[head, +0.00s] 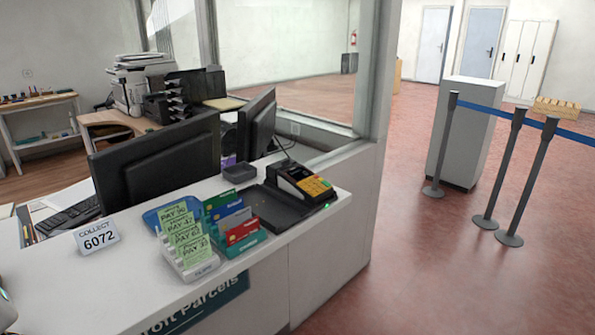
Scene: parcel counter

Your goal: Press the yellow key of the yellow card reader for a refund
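My gripper is not in view; only a pale rounded part, which may be mine, shows at the lower left edge.
On the white counter (95,290) stand a "COLLECT 6072" sign (98,236), a rack with green pay slips (187,238), coloured cards (240,228) and the black tray (262,208). Monitors (157,165) stand behind. Red floor lies open at right, with barrier posts (500,170).

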